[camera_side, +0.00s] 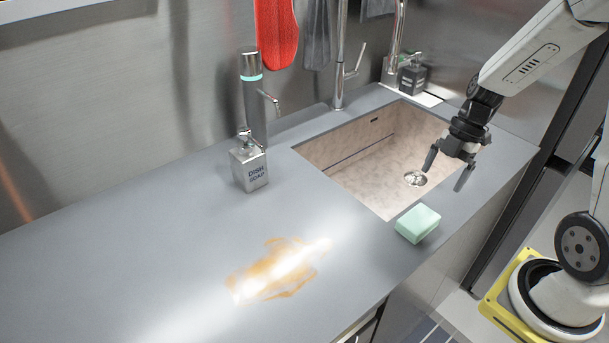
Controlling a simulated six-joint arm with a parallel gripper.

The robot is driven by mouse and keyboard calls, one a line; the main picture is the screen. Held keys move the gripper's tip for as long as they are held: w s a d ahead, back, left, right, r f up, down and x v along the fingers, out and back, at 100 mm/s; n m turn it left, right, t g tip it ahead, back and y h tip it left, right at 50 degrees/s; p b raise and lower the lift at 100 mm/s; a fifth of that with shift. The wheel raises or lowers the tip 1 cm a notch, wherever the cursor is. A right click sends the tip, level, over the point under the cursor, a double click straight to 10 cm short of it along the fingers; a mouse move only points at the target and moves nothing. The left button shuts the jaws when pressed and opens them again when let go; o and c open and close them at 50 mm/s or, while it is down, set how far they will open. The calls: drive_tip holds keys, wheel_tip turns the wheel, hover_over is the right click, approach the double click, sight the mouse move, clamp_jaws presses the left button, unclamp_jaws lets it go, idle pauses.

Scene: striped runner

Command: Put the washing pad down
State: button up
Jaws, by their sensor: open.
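My gripper (446,176) is open and empty. In the picture it appears above and slightly right of the pad, over the sink's right side, with its fingers pointing down. It is apart from the pad.
The sink (370,160) is a sunken basin behind the pad. A dish soap bottle (249,165) and a dark cylinder with a spout (252,100) stand left of it. Faucets (341,60) rise behind. An orange-brown stain (275,271) marks the counter's front; the left counter is clear.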

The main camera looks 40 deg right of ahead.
drive_tip(key=shift+a, duration=0.1)
drive_tip(key=a+m+h, duration=0.1)
drive_tip(key=m, duration=0.2)
drive_tip(key=a+m+h, duration=0.1)
drive_tip(key=a+m, duration=0.1)
drive_tip(key=m, duration=0.1)
drive_tip(key=a+m+h, duration=0.1)
drive_tip(key=a+m, duration=0.1)
drive_tip(key=m, duration=0.1)
drive_tip(key=shift+f, duration=0.4)
drive_tip(key=a+m, duration=0.1)
drive_tip(key=m, duration=0.1)
drive_tip(key=a+m+t+h, duration=0.1)
drive_tip(key=m, duration=0.1)
drive_tip(key=shift+w+a+m, duration=0.15)
drive_tip(key=shift+a+m, duration=0.2)
drive_tip(key=shift+m, duration=0.05)
drive_tip(key=a+m, duration=0.1)
drive_tip(key=m, duration=0.1)
drive_tip(key=a+m+t, duration=0.1)
drive_tip(key=m, duration=0.1)
drive_tip(key=shift+a+r+t, duration=0.1)
drive_tip(key=shift+a+t, duration=0.2)
drive_tip(key=shift+a, duration=0.1)
